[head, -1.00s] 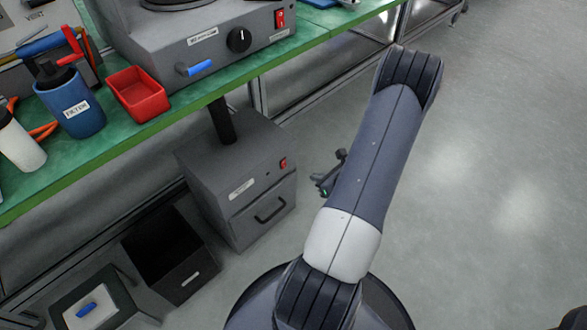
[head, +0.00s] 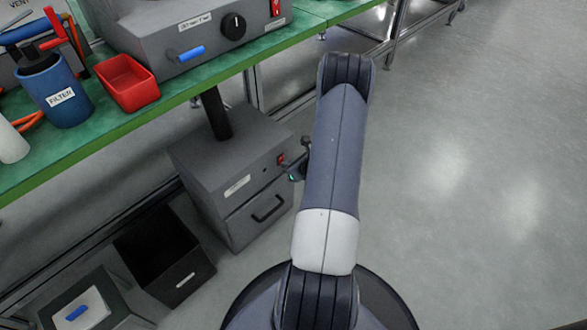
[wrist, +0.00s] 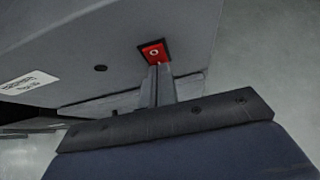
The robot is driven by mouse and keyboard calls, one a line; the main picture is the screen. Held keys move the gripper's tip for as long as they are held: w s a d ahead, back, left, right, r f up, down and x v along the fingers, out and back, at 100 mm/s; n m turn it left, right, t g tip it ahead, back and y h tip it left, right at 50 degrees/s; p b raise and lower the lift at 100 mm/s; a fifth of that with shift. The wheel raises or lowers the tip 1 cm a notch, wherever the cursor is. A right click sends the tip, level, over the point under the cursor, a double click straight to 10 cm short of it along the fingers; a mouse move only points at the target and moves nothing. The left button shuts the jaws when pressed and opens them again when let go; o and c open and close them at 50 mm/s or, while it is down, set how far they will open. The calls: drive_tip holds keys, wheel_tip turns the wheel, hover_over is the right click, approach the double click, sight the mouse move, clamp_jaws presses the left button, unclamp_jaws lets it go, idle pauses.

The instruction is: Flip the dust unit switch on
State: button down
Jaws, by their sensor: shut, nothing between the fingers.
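The dust unit (head: 232,165) is a grey box on the floor under the green bench, with a dark pipe on top and a drawer handle on its front. Its red switch (head: 281,159) is on the upper right of the front face; it also shows in the wrist view (wrist: 154,52). My gripper (head: 296,168) is just right of the switch, partly hidden by my arm. In the wrist view my gripper (wrist: 159,70) is shut and empty, with its fingertips at the lower edge of the switch. I cannot tell whether they touch it.
A black open bin (head: 165,255) and a box with a blue handle (head: 77,312) stand left of the unit. The green bench (head: 150,105) overhangs it, holding a red tray (head: 127,84) and a blue filter cup (head: 58,92). The floor at right is clear.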

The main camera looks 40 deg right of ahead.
drive_tip(key=shift+w+b, duration=0.15)
drive_tip(key=shift+b, duration=0.15)
idle(0.5)
drive_tip(key=shift+r+p, duration=0.45)
drive_tip(key=shift+r, duration=0.4)
